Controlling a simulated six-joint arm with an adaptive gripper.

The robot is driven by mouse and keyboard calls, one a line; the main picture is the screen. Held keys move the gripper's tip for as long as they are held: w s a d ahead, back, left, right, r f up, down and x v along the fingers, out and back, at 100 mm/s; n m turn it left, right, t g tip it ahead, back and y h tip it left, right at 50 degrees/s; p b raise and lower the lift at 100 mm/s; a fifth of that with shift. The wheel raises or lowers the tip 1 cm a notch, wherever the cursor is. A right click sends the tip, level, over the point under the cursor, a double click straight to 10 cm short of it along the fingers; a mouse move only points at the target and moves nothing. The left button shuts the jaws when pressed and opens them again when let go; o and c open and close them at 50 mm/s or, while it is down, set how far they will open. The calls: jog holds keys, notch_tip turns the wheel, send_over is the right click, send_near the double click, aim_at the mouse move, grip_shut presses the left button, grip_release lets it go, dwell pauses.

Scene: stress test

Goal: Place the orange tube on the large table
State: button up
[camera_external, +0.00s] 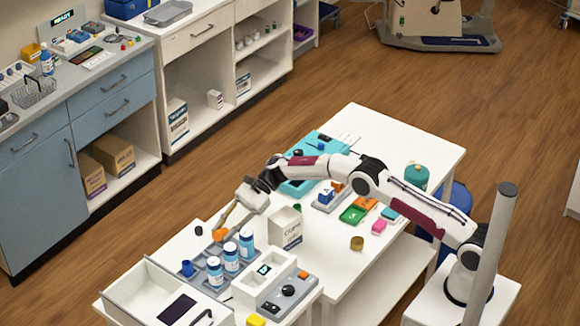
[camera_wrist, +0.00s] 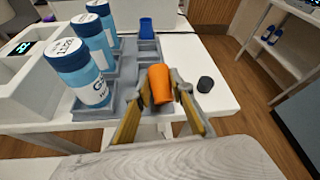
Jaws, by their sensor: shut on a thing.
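My gripper (camera_external: 221,230) is shut on the orange tube (camera_wrist: 160,85), with its tan fingers on either side of it in the wrist view (camera_wrist: 163,96). The tube shows as a small orange patch (camera_external: 218,235) between the fingertips in the external view. It is at the edge of the grey rack (camera_wrist: 112,86); I cannot tell whether it touches the rack. The large table (camera_external: 400,140) is white and stretches from the rack area back towards the right, under my arm.
Several blue-and-white bottles (camera_external: 246,242) and a blue cup (camera_external: 187,268) stand in the rack. A small dark cylinder (camera_wrist: 205,84) is right of the tube. A white box (camera_external: 286,228), green tray (camera_external: 354,214) and brass cylinder (camera_external: 357,243) occupy the large table. Bare surface shows at its far right.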

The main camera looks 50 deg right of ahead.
jog(key=shift+f, duration=0.25)
jog(key=o, duration=1)
jog(key=shift+r, duration=0.1)
jog(key=shift+s+r+v, duration=0.15)
jog(key=shift+v, duration=1.8)
jog(key=shift+s+r+v, duration=0.1)
jog(key=shift+s+v, duration=0.05)
jog(key=shift+v, duration=1.75)
jog(key=shift+a, duration=0.15)
